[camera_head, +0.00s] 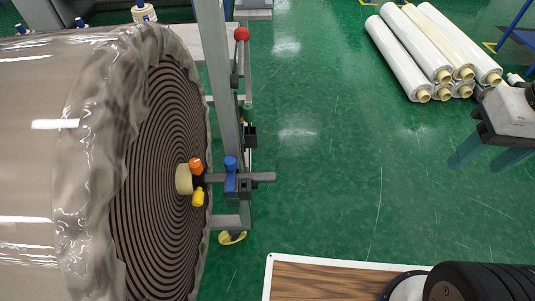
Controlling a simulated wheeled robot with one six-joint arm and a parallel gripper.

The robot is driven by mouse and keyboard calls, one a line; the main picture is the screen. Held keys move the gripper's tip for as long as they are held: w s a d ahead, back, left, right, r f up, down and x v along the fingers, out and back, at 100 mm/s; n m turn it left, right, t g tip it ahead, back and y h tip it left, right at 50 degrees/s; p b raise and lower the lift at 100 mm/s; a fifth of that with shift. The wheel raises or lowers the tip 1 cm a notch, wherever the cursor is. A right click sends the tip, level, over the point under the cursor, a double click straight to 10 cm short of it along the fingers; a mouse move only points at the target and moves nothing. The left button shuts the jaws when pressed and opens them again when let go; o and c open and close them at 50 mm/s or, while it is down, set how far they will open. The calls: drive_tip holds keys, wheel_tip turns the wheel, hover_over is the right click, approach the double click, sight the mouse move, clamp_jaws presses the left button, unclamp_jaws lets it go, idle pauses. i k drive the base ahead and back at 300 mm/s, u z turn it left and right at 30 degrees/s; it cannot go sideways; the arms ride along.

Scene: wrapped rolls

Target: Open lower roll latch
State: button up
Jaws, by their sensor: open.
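A large wrapped roll (85,160) fills the left, its spiral end facing right. A tan core (183,179) shows at its centre, beside an orange knob (196,166) and a yellow knob (198,196). A blue latch part (231,176) sits on a grey horizontal bar (262,177) at the upright metal frame (222,90). I cannot tell whether the latch is open or shut. A red ball-ended lever (241,34) stands higher on the frame. My gripper (486,160), with teal fingers, is open and empty at the right edge, well apart from the latch.
Several white wrapped rolls (402,58) lie stacked on the floor at the upper right. The green floor (330,160) between the frame and my gripper is clear. A yellow-footed frame base (232,237) stands near the roll.

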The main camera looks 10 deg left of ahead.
sight(230, 162)
drive_tip(key=u, duration=1.95)
drive_tip(key=k, duration=1)
drive_tip(key=z, duration=1)
drive_tip(key=i, duration=0.55)
